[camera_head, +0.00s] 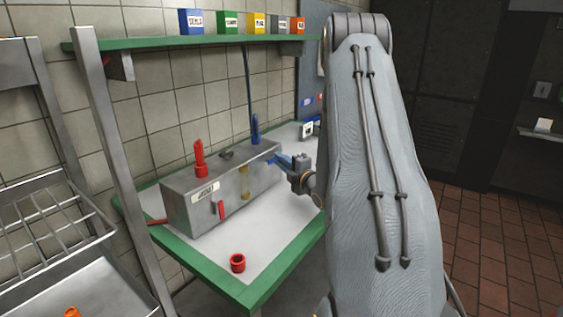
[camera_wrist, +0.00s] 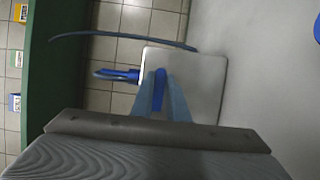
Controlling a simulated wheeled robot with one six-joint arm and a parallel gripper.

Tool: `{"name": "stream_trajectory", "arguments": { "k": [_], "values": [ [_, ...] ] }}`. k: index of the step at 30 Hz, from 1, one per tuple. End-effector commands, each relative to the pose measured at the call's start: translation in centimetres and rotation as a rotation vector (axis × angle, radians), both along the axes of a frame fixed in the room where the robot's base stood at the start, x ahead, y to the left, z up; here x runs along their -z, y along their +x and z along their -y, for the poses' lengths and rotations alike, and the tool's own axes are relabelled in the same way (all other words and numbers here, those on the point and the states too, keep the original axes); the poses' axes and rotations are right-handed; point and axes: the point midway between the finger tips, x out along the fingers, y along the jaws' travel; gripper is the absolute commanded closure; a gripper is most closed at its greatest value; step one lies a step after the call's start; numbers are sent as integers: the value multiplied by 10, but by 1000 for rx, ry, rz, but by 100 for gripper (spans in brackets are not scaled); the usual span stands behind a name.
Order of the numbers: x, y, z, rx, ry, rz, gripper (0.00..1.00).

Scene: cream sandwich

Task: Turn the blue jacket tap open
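The blue jacket tap (camera_head: 273,162) is at the right end of a grey steel box on the table. In the wrist view its blue lever (camera_wrist: 160,88) lies between the two pale blue-grey fingers of my gripper (camera_wrist: 162,94). The fingers sit close on both sides of the lever, with no clear gap at the tips. In the head view my gripper (camera_head: 289,164) is at the box's right end, partly hidden by my arm. The tap's base is hidden.
The steel box (camera_head: 180,206) has a red upright handle (camera_head: 200,160), a blue upright handle (camera_head: 255,128) and a red front tap (camera_head: 221,209). A red cup (camera_head: 237,263) stands on the green-edged table (camera_head: 262,290). A shelf (camera_head: 150,43) with coloured boxes is above.

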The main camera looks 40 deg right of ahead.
Motion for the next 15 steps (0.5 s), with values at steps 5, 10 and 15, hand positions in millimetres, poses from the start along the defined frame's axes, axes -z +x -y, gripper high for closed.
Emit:
{"name": "stream_trajectory", "arguments": {
  "k": [5, 10, 15],
  "values": [
    [1, 0, 0, 0, 11, -5, 100],
    [2, 0, 0, -1, 63, -23, 100],
    [5, 0, 0, 0, 165, -60, 100]
  ]
}}
